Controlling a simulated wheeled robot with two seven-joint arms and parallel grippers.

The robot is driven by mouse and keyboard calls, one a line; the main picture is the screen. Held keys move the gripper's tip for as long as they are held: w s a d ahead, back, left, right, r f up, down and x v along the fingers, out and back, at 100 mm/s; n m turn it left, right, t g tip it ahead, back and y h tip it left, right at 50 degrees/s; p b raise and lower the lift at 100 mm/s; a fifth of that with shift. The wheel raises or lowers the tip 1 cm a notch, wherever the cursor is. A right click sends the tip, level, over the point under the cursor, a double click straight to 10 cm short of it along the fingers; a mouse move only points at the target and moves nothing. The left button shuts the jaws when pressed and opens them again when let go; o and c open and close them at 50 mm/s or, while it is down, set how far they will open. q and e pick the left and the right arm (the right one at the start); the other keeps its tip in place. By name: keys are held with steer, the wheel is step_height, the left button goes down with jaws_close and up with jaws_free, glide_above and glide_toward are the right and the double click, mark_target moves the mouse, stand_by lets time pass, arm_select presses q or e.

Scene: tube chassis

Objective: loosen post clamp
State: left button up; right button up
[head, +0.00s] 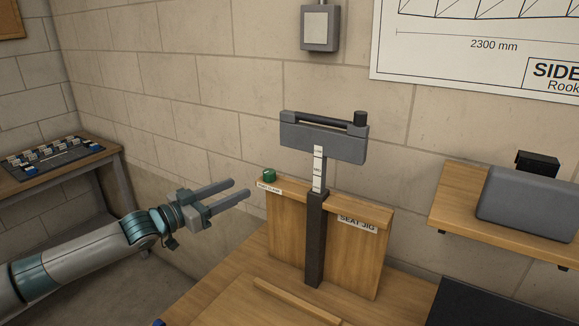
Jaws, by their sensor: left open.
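The wooden seat jig (342,258) stands on the bench with a dark upright sleeve (315,240) on its front. A pale marked post (318,168) rises from the sleeve to a grey block with a bar and a dark knob (325,140). A green knob (269,175) sits on the jig's top left corner, above a small white label too small to read surely. My left gripper (241,188) is open and empty, its two fingers pointing right toward the green knob, apart from it in the picture. My right gripper is out of view.
A wooden shelf (450,205) at the right holds a grey case (528,205). A side table at the left carries a dark tray (60,160) of small parts. A thin wooden strip (297,302) lies at the bench front. A grey box (320,28) hangs on the block wall.

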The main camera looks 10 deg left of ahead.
mark_target(274, 170)
arm_select(q)
steer(key=p+x, duration=0.5)
steer(key=x, duration=1)
steer(key=shift+w+d+r+p, duration=0.1)
steer(key=shift+w+r+p, duration=0.1)
steer(key=shift+p, duration=0.1)
steer(key=shift+w+d, duration=0.35)
steer(key=shift+w, duration=0.1)
steer(key=shift+w+d+f, duration=0.1)
steer(key=shift+w, duration=0.05)
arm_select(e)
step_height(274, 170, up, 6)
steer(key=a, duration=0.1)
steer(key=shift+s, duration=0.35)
arm_select(q)
steer(key=c, duration=1)
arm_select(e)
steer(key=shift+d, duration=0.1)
